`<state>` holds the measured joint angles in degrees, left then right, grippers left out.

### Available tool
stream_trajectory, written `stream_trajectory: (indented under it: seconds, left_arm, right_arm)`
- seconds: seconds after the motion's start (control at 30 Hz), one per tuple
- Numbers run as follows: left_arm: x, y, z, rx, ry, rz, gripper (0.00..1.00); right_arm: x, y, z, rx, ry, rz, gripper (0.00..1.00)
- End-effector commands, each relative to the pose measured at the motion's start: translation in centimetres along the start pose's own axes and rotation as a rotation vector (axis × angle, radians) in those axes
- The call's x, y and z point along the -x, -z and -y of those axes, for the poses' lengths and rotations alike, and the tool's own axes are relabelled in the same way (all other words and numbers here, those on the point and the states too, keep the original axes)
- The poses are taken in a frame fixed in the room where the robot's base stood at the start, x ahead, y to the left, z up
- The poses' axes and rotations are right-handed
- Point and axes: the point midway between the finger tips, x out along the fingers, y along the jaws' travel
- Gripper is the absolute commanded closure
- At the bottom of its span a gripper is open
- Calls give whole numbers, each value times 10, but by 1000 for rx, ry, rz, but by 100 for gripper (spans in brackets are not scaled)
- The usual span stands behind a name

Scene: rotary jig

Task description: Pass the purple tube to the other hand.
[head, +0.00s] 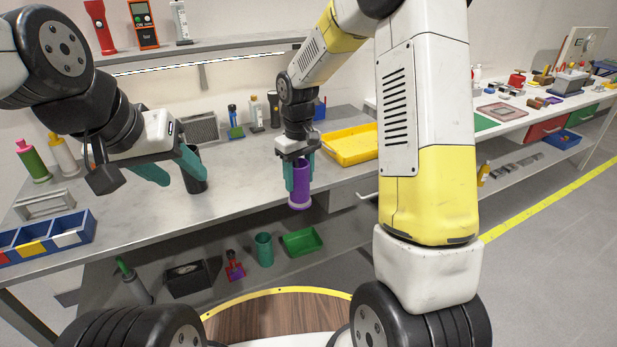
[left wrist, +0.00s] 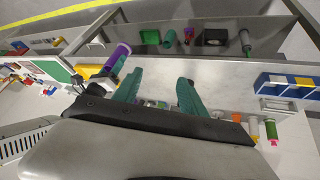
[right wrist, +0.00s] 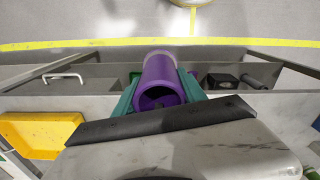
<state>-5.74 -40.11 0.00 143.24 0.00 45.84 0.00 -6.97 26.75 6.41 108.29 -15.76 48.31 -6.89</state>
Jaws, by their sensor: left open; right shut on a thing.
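The purple tube (head: 300,183) is upright in my right gripper (head: 298,172), just in front of the bench's front edge. In the right wrist view the tube (right wrist: 161,82) sits between the two green fingers, with its open end facing the camera. My right gripper is shut on it. My left gripper (head: 170,172) is open and empty above the bench, to the left of the tube. In the left wrist view the purple tube (left wrist: 117,56) appears beyond the left finger, apart from the fingers (left wrist: 158,95).
A dark cup (head: 194,170) stands on the bench by my left gripper. A yellow tray (head: 351,146) lies to the right, and a blue divided bin (head: 48,238) at the left. A lower shelf holds a green cup (head: 264,249) and a green tray (head: 301,242). The bench middle is clear.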

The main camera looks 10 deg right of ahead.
Motion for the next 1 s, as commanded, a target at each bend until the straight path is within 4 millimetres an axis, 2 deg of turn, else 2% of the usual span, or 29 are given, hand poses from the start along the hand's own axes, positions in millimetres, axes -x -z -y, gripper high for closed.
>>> stream_trajectory:
  seconds: [0.1,0.2,0.33,0.47,0.57,0.73,1.0]
  left_arm:
    - [0,0,0,0,0,0,51]
    - [0,0,0,0,0,0,51]
    - [-2,0,-1,15,-7,10,27]
    - [-14,-2,-8,109,-48,70,26]
    - [-30,-4,-20,256,-110,161,26]
    - [-62,1,-46,600,-229,349,26]
    - [-116,30,-73,1189,-382,620,26]
  right_arm:
    - [17,15,11,106,0,-2,100]
    - [26,23,17,167,0,-1,100]
    - [32,27,21,205,1,1,100]
    - [33,28,22,213,1,1,100]
    - [33,28,22,212,1,1,100]
    - [33,28,21,210,1,1,100]
    - [33,28,21,210,1,0,100]
